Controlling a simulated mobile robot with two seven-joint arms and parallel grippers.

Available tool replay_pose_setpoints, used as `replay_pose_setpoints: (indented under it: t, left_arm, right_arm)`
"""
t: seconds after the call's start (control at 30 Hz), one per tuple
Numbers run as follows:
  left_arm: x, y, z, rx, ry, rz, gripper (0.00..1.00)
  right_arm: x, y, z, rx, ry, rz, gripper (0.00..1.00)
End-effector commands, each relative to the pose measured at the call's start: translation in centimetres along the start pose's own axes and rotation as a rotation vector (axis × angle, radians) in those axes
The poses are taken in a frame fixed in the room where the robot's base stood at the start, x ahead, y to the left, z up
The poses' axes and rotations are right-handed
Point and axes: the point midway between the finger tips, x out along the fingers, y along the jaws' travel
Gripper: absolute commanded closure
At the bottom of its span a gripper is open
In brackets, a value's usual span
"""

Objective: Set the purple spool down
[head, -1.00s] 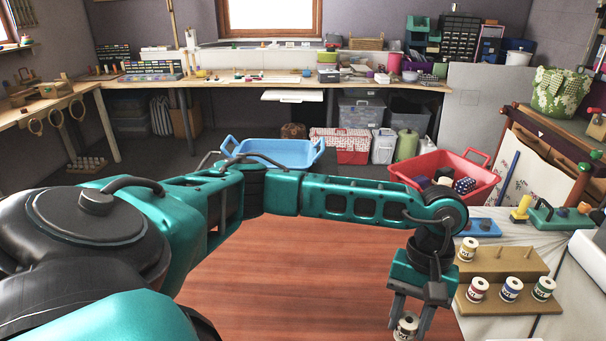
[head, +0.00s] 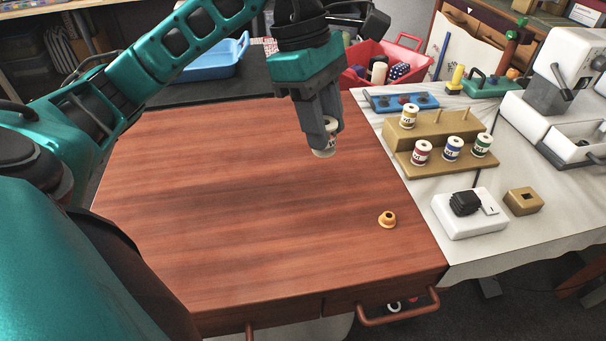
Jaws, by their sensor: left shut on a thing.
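My left gripper (head: 328,132) points down over the brown wooden table (head: 230,210), near its right side. It is shut on a spool (head: 325,152) with white ends. The fingers hide most of its thread, so I cannot make out the purple. The spool is roughly upright. I cannot tell whether its lower end touches the table or hangs just above it. My right gripper is not in view.
A stepped wooden rack (head: 433,158) on the white-covered table holds several spools. A small orange flanged piece (head: 387,219) sits near the brown table's right edge. A red basket (head: 405,60) and blue tray (head: 215,62) stand behind. The brown table's middle is clear.

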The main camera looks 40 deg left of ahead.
Motion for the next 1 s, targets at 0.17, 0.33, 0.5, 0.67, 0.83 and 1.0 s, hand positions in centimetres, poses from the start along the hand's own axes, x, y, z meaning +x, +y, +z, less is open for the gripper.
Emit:
replay_pose_setpoints:
  t: [0.17,0.33,0.5,0.67,0.83,1.0]
  left_arm:
    - [5.1,-0.2,-1.6,-0.001,0.002,-0.008,1.00]
    - [9.4,-0.2,-2.9,0.000,0.002,-0.008,1.00]
    - [12.4,-0.1,-3.9,0.001,0.001,-0.004,1.00]
    - [13.4,0.0,-4.2,0.002,0.000,-0.002,1.00]
    - [15.2,-0.1,-4.7,0.001,0.001,-0.006,1.00]
    - [17.4,-0.1,-5.4,0.002,0.000,-0.003,1.00]
  right_arm:
    - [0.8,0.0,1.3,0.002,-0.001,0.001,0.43]
    - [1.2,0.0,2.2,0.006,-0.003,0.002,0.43]
    - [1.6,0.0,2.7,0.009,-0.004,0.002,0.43]
    - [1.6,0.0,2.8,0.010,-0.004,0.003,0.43]
    - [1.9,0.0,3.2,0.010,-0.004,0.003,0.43]
    - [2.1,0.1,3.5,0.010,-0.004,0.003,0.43]
